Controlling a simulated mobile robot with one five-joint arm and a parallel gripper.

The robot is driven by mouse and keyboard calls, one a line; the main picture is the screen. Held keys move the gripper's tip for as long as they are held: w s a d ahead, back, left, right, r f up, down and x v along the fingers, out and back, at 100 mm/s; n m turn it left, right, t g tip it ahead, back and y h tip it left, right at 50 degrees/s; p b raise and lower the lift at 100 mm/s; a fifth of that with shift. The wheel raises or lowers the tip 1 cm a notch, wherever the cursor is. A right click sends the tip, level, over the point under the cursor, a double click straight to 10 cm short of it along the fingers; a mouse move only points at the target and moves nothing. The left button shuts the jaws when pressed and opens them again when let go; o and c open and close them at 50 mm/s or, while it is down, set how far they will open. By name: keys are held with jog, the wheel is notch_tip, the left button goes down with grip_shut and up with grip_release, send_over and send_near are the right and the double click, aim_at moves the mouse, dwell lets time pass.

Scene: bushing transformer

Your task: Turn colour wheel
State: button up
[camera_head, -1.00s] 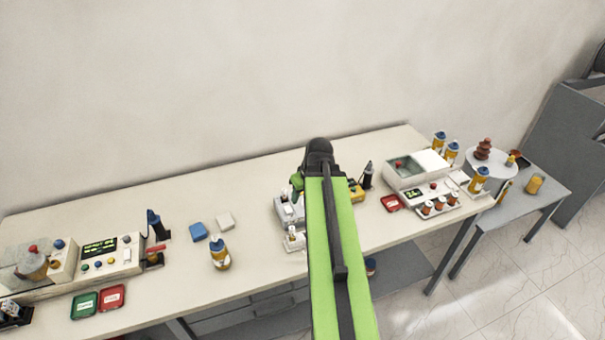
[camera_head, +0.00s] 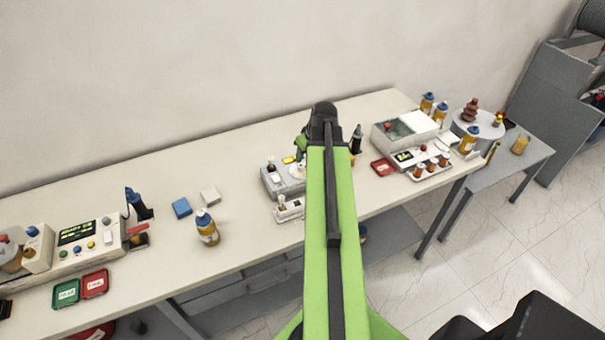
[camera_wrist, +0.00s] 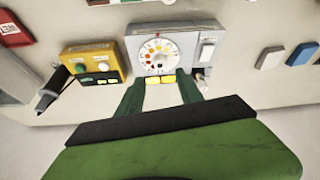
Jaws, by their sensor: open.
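The colour wheel (camera_wrist: 158,57) is a pale round dial with coloured dots around it, set in a grey box (camera_wrist: 203,31). In the wrist view it lies just beyond my gripper (camera_wrist: 160,77), roughly centred between the two green fingers. The fingers are apart and nothing is between them. Their tips overlap the near edge of the box in the picture; I cannot tell whether they touch it. In the head view the grey box (camera_head: 272,183) stands on the bench left of my arm. My gripper (camera_head: 301,148) is partly hidden there, above the box's right side.
A bottle (camera_head: 207,228), a blue block (camera_head: 182,208) and a white block (camera_head: 210,196) are to the left. The bench between (camera_head: 150,255) is partly clear.

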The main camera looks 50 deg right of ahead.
aim_at(301, 166)
jog(key=b+x, duration=0.6)
jog(key=x, duration=0.2)
jog(key=shift+f, duration=0.2)
jog(key=shift+r, duration=0.1)
grip_shut()
